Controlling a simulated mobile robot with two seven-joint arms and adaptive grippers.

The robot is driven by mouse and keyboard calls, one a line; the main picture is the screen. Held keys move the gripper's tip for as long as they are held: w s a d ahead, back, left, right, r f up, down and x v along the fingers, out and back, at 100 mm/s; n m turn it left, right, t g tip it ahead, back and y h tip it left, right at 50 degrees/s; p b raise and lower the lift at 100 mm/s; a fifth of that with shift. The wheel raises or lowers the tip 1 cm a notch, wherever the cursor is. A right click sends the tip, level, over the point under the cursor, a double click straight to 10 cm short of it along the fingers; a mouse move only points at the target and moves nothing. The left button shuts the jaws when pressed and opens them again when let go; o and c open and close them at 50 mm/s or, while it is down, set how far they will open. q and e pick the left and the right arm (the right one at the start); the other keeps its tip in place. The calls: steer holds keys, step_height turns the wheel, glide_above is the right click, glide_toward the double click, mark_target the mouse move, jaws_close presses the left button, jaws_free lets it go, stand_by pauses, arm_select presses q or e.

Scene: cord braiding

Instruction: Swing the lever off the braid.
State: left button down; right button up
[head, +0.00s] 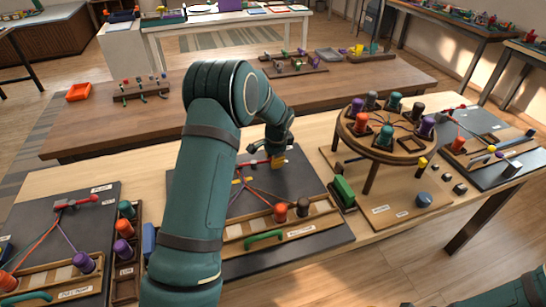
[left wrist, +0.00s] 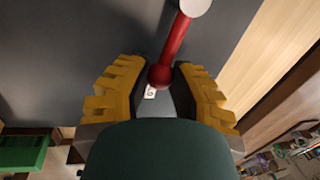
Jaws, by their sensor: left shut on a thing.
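The red lever (left wrist: 176,42) runs from a pale round cap at the top of the left wrist view to a red ball knob (left wrist: 160,77). The jaws of my left gripper (left wrist: 160,92) are around the knob, with yellow pads on both sides. In the head view, my left gripper (head: 277,157) is low over the dark middle board (head: 300,178), and part of the red lever (head: 257,162) shows beside it. Cords (head: 262,192) spread over that board. My arm hides part of them, and I cannot tell whether the lever touches the braid. My right gripper is out of view.
A green handle (head: 264,238) and orange and brown bobbins stand at the board's front. A round wooden stand (head: 385,143) with several bobbins rises to the right. A similar dark board (head: 62,232) lies to the left. A brown table (head: 180,125) stands behind.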

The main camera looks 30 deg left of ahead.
mark_target(267, 179)
arm_select(q)
steer(key=s+m, duration=0.1)
steer(key=m, duration=0.1)
steer(key=s+d+m+p, duration=0.1)
steer(key=m, duration=0.1)
steer(key=shift+s+d+t+h, duration=0.15)
steer(key=shift+d+t+h, duration=0.05)
steer(key=shift+t+h, duration=0.1)
steer(key=s+m+p, duration=0.1)
steer(key=m, duration=0.1)
steer(key=s+m+p, duration=0.1)
steer(key=m, duration=0.1)
steer(key=shift+d+r+h, duration=0.1)
steer(key=shift+d+h, duration=0.1)
steer(key=shift+h, duration=0.1)
steer(key=shift+s+m+p, duration=0.25)
steer(key=shift+m+p, duration=0.05)
steer(key=shift+m, duration=0.1)
steer(key=shift+s+m+h+p, duration=0.3)
steer(key=shift+s+m+p, duration=0.45)
steer(key=shift+m, duration=0.35)
steer(key=shift+s+a+m+p, duration=0.1)
steer(key=shift+s+m+p, duration=0.25)
steer(key=shift+m+p, duration=0.45)
steer(key=shift+s+f, duration=0.1)
steer(key=shift+f, duration=0.1)
steer(key=c, duration=0.8)
jaws_free()
steer(key=shift+a+r, duration=0.1)
steer(key=shift+r, duration=0.05)
